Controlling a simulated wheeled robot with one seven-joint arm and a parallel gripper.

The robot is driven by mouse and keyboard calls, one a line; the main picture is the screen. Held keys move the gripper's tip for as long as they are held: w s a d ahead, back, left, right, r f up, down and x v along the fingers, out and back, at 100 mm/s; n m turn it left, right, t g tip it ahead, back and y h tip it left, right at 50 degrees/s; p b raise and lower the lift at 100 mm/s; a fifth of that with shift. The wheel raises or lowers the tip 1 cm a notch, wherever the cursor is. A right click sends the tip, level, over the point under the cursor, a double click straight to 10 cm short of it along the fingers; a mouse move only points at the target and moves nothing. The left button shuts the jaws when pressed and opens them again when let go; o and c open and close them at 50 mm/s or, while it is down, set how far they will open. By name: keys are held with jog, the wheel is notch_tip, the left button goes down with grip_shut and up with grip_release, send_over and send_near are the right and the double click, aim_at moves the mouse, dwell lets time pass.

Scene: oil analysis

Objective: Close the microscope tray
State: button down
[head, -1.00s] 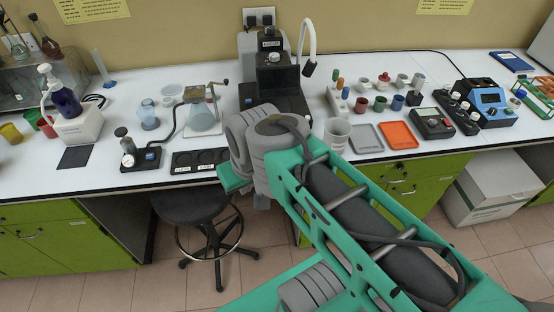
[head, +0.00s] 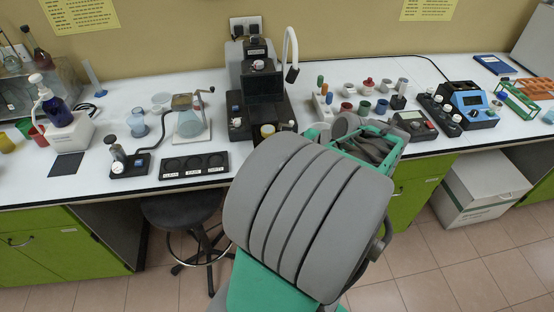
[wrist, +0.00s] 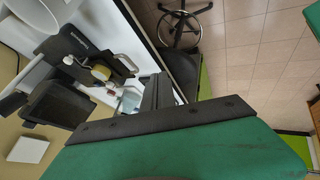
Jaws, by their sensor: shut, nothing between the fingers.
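The black microscope (head: 262,88) stands at the back of the white bench, left of the white curved lamp. It also shows at the left of the wrist view (wrist: 62,105), sideways, with a yellow round part near its front. My gripper (wrist: 157,92) shows in the wrist view as dark fingers beyond the green palm, shut and empty. It is to the right of the microscope in that view, with a gap in the picture.
A black plate with round wells (head: 194,165) lies near the bench's front edge. Small colored cups (head: 364,107) stand right of the microscope. A black stool (head: 184,212) is below the bench edge.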

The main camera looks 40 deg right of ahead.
jog(key=w+d+f+p, duration=0.3)
jog(key=w+f, duration=0.4)
jog(key=w, duration=0.1)
jog(key=shift+n+t, duration=0.3)
jog(key=shift+n, duration=0.1)
jog(key=shift+d, duration=0.1)
